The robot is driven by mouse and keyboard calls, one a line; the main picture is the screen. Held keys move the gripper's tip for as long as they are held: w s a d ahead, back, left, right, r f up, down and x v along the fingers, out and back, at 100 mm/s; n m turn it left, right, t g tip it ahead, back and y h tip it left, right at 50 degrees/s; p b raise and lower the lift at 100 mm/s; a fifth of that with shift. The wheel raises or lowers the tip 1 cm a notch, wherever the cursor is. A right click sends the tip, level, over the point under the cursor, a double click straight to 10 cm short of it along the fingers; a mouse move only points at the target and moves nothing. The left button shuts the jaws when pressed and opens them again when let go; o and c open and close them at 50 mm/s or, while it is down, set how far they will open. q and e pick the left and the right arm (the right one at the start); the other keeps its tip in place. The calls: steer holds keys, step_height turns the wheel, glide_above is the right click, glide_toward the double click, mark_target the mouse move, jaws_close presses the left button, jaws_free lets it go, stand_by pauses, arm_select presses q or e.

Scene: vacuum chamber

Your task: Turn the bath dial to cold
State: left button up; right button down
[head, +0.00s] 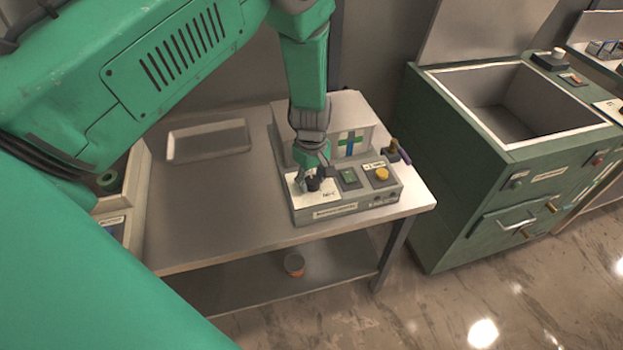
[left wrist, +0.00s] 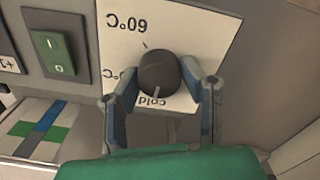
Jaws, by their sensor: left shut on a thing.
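The bath dial (left wrist: 158,72) is a dark round knob on a white label plate (left wrist: 190,28) marked 60°C, another °C value partly covered, and cold. In the head view my left gripper (head: 314,183) reaches down onto the left part of the control box (head: 340,212) and mostly covers the dial. My right gripper is not in view.
A green rocker switch (left wrist: 53,54) sits beside the dial, and a yellow button (head: 382,174) is farther right on the box. The box stands on a metal table (head: 200,220) with a shallow tray (head: 208,141). A green cabinet with an open basin (head: 470,200) stands to the right.

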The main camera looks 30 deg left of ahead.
mark_target(313, 180)
arm_select(q)
steer(key=shift+s+d+f, duration=0.2)
steer(key=shift+s+d, duration=0.05)
steer(key=o, duration=1.1)
steer(key=shift+o, duration=0.2)
steer(key=shift+w+r, duration=0.1)
steer(key=shift+w, duration=0.1)
steer(key=shift+r, duration=0.25)
step_height(313, 180, up, 11)
steer(key=shift+r, duration=0.2)
